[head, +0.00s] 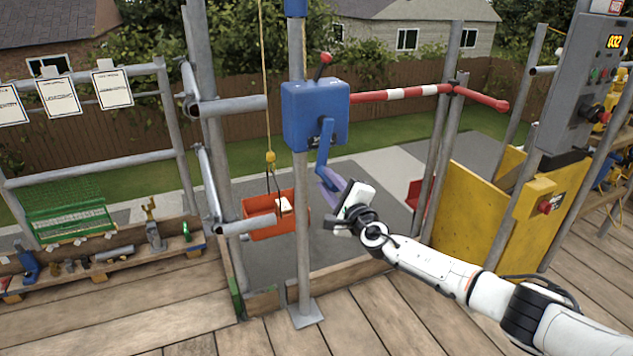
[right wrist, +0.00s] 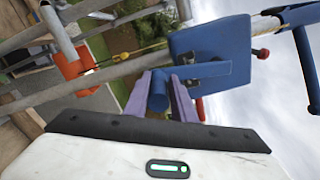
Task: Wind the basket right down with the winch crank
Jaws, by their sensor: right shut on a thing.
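The blue winch box (head: 316,115) is fixed to a grey post, with its blue crank arm (head: 325,150) hanging down from the hub. My right gripper (head: 330,180) has its purple fingers shut on the crank's handle. In the right wrist view the fingers (right wrist: 162,98) lie on both sides of the blue handle (right wrist: 157,88). The orange basket (head: 262,228) hangs on a yellow rope (head: 265,90) left of the post, below the winch and beyond the deck's edge, with something white in it. It also shows in the right wrist view (right wrist: 68,60). My left gripper is out of view.
A red-and-white barrier bar (head: 400,93) runs right from behind the winch. A yellow panel (head: 480,210) and a grey control box (head: 585,80) stand at the right. A tool shelf (head: 110,265) and green crate (head: 68,212) are at the left. Wooden deck boards lie in front.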

